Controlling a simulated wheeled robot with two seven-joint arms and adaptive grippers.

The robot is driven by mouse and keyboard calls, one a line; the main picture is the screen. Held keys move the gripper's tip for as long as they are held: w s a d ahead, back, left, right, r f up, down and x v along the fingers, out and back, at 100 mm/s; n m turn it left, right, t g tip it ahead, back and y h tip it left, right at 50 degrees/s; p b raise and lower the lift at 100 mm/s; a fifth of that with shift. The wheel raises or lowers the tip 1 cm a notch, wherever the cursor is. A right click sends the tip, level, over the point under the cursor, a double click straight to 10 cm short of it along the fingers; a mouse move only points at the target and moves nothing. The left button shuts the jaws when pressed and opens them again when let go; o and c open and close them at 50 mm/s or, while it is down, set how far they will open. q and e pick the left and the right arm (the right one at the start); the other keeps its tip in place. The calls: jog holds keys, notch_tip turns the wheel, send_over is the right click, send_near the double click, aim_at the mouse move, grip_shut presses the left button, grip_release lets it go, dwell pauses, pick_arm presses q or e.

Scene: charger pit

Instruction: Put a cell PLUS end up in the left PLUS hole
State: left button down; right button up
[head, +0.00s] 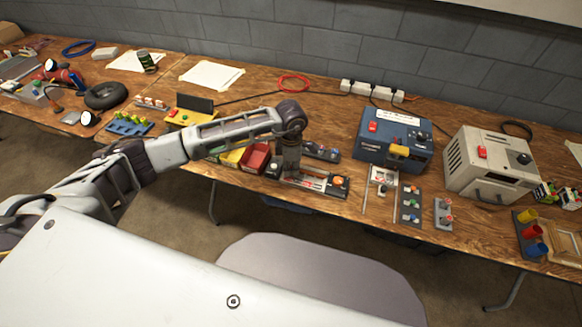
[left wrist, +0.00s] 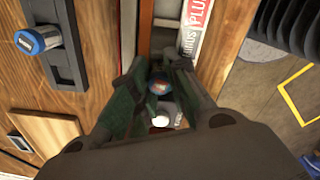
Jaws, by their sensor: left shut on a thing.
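My left gripper (head: 289,172) points down over the near edge of the table, at the long tray (head: 318,184) with the white and red label strip. In the left wrist view, my left gripper (left wrist: 160,92) is shut on a cell (left wrist: 158,87), of which only a small bluish end shows between the fingers. The label strip (left wrist: 198,22) reads MINUS and PLUS and lies just beyond the fingertips. The fingers hide the holes beneath, and I cannot tell which end of the cell is up. My right gripper is not in view.
Red bin (head: 255,158) and yellow bin (head: 232,157) stand left of the gripper. A blue box (head: 392,140) and a beige box (head: 490,165) stand to the right.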

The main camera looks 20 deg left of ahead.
pick_arm(q)
jog(key=shift+f, duration=0.2)
dwell(0.4)
jog(key=c, duration=1.3)
grip_release()
jog(key=shift+a+r, duration=0.1)
jog(key=shift+r, duration=0.05)
jog(key=shift+r+p, duration=0.35)
jog(key=shift+r, duration=0.55)
jog(key=shift+r+p, duration=1.25)
jog(key=shift+r, duration=1.25)
